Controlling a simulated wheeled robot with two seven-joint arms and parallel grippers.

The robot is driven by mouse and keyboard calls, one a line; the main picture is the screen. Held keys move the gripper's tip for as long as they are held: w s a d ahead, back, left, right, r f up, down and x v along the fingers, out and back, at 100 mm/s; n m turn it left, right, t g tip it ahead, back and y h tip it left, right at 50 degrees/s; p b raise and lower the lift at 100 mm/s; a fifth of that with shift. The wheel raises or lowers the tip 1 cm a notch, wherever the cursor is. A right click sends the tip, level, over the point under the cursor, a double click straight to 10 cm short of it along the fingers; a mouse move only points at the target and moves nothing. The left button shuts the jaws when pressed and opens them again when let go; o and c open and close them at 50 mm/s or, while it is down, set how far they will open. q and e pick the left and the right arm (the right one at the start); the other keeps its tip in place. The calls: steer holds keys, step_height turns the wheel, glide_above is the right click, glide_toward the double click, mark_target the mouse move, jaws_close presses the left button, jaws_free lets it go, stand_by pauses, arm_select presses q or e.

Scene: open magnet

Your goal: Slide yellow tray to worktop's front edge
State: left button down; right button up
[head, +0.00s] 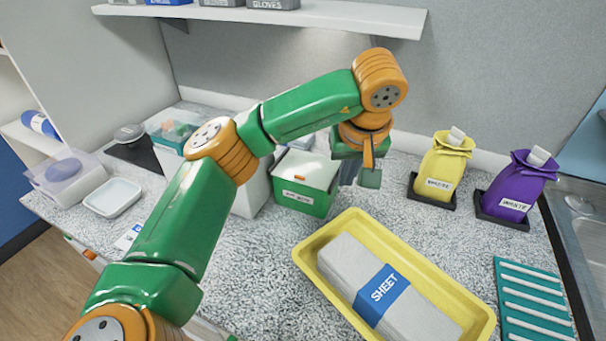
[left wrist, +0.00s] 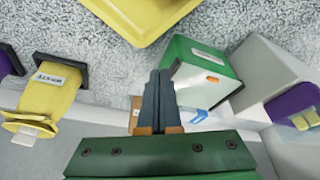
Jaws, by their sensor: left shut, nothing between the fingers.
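The yellow tray (head: 405,262) lies on the speckled worktop (head: 240,275) at the lower right of the head view. A grey-white pack (head: 345,262) with a blue SHEET band lies in it. Part of the tray also shows at the top of the left wrist view (left wrist: 135,14). My left gripper (head: 350,176) is beyond the tray's far side, beside the green box (head: 303,183). Its fingers (left wrist: 160,78) are together and empty, apart from the tray. My right gripper is not in view.
A yellow bag (head: 443,162) and a purple bag (head: 515,190) stand on dark bases behind and right of the tray. A teal rack (head: 532,300) lies close at its right. A white dish (head: 112,198) is at the left. The worktop left of the tray is clear.

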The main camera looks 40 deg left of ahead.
arm_select(q)
steer(key=x, duration=0.3)
steer(key=p+x, duration=0.1)
steer(key=x, duration=0.1)
steer(key=d+x, duration=0.1)
steer(key=x, duration=0.2)
steer(key=shift+f, duration=0.4)
steer(key=shift+f+p, duration=0.3)
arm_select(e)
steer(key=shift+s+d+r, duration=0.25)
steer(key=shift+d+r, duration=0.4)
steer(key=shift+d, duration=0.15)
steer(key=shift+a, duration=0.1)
